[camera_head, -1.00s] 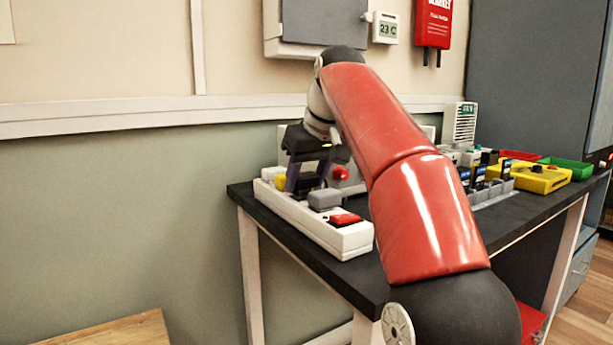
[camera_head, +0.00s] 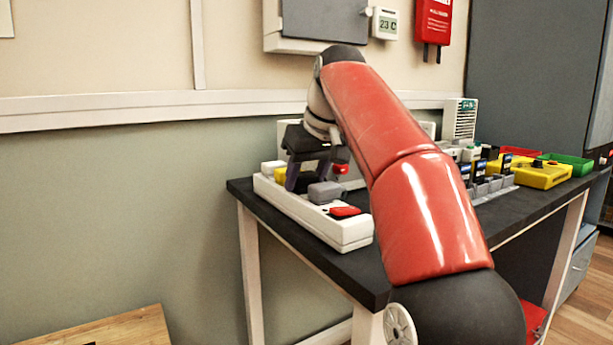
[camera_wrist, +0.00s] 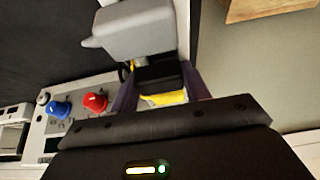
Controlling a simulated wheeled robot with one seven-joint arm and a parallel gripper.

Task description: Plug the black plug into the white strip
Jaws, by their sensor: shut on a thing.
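The white strip (camera_head: 333,235) lies along the left edge of the dark table. It carries a white plug (camera_head: 271,167), a yellow plug (camera_head: 281,175), a grey plug (camera_head: 325,192) and a red switch (camera_head: 345,212). My gripper (camera_head: 303,180) points down over the strip between the yellow and grey plugs. In the wrist view my gripper (camera_wrist: 160,92) has its purple fingers on both sides of the black plug (camera_wrist: 160,74). The grey plug (camera_wrist: 130,30) is beyond it and the yellow plug (camera_wrist: 165,99) is nearer. The black plug's underside is hidden, so I cannot tell how deep it sits.
A panel with a red knob (camera_wrist: 95,102) and a blue knob (camera_wrist: 58,108) stands beside the strip. A yellow box (camera_head: 540,174), a green tray (camera_head: 568,168) and a slotted grey rack (camera_head: 492,188) are farther right. The wall is close on the left.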

